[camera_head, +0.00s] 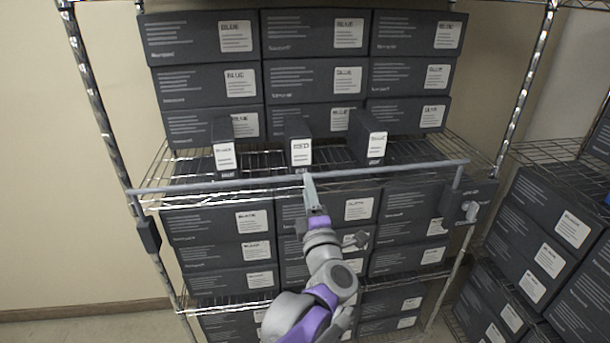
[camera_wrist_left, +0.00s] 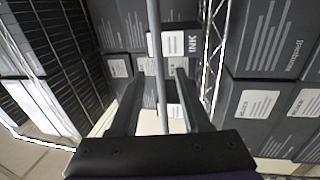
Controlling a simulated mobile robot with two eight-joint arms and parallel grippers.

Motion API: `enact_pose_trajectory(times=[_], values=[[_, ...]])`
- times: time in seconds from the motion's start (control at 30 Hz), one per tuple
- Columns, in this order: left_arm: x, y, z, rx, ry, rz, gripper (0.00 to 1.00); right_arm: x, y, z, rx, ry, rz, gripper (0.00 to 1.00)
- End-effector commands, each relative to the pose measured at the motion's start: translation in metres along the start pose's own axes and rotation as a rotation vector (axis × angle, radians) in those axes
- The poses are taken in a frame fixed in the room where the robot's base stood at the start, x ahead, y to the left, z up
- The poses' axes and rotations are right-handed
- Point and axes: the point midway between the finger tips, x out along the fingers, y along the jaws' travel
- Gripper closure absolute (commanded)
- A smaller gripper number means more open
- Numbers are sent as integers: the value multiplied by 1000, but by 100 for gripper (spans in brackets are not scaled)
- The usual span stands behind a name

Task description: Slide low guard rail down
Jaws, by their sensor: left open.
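The low guard rail (camera_head: 400,168) is a thin grey bar across the front of the wire shelf. It sits at the height of the shelf edge, its right end slightly higher in the picture, with bent ends at both sides. My left gripper (camera_head: 308,182) reaches up from below to the middle of the rail. In the left wrist view the rail (camera_wrist_left: 156,50) runs lengthwise between the two open fingers of my left gripper (camera_wrist_left: 162,78). I cannot tell whether either finger touches it. My right gripper is not in view.
Three small upright boxes, the middle one (camera_head: 300,150) among them, stand just behind the rail. Stacked dark boxes (camera_head: 205,90) fill the shelves above and below. A bracket (camera_head: 467,208) sits on the right post. Another rack (camera_head: 560,155) stands at right.

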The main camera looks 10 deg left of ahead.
Motion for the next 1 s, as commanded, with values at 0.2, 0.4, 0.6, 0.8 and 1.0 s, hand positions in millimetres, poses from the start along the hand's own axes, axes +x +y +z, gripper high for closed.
enact_pose_trajectory(times=[0.2,0.4,0.6,0.8,1.0], values=[[36,1,0,1,1,1,53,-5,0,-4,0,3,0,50],[48,0,0,2,-2,0,53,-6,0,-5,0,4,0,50],[48,0,0,2,-2,0,53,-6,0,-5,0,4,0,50],[48,0,0,2,-2,0,78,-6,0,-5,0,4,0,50],[48,0,0,2,-2,0,100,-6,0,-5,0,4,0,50]])
